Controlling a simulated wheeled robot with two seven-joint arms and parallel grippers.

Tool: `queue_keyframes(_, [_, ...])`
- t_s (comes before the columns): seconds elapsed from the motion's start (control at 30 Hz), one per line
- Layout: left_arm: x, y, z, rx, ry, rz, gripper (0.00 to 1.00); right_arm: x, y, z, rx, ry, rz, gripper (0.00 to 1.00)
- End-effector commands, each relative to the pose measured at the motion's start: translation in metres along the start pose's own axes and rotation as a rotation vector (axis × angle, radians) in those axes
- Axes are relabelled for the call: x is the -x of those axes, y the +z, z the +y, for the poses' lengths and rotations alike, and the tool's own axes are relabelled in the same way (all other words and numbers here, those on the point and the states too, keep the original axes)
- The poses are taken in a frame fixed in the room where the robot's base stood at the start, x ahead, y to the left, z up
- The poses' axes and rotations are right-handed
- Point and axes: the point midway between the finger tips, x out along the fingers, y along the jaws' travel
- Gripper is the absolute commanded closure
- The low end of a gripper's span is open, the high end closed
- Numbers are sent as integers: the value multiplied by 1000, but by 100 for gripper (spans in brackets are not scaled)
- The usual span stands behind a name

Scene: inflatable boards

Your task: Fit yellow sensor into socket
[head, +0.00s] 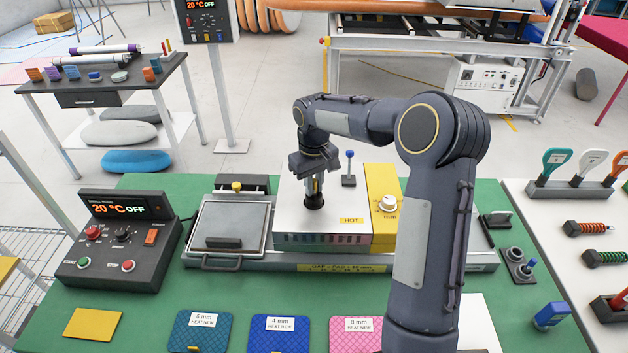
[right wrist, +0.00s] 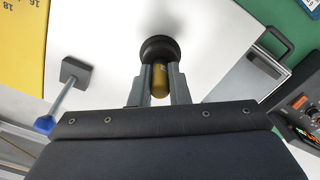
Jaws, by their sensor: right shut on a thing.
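My right gripper (head: 313,184) is over the white box (head: 342,215) in the middle of the bench, pointing down. In the right wrist view its two fingers (right wrist: 160,76) are shut on the yellow sensor (right wrist: 160,85), a short rounded cylinder. The black round socket (head: 314,203) stands on top of the white box, directly under the fingertips. It also shows in the right wrist view (right wrist: 160,46), at the sensor's far end. The sensor looks lined up with the socket, but the fingers hide how far it sits in. My left gripper is not in view.
A lever with a blue knob (head: 350,155) stands just behind and right of the socket. A yellow panel with a white dial (head: 387,203) adjoins the box. A grey hinged plate (head: 229,225) and control box (head: 118,240) are at left. Colored pads (head: 280,333) lie in front.

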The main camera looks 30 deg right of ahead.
Motion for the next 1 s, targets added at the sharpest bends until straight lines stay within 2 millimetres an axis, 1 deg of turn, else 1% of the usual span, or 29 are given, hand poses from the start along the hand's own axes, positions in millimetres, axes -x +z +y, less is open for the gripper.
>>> queue_keyframes(0.17, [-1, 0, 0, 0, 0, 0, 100, 0, 0, 0, 0, 0, 1, 100])
queue_keyframes(0.33, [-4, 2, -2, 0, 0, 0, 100, -5, 0, 0, 0, 0, 1, 100])
queue_keyframes(0.37, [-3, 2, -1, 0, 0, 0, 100, -4, 0, 0, 0, 0, 1, 80])
queue_keyframes(0.5, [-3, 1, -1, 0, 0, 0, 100, -4, 0, 0, 0, 0, 0, 63])
queue_keyframes(0.77, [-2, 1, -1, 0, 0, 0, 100, -3, 0, 0, 0, 0, 1, 63])
queue_keyframes(0.87, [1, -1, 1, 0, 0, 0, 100, 3, 0, 0, 0, 0, 1, 63])
queue_keyframes(0.93, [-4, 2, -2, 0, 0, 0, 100, 9, -1, 0, 0, 1, 5, 63])
queue_keyframes(1.0, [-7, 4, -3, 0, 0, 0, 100, 20, -1, 0, -1, 1, 6, 63])
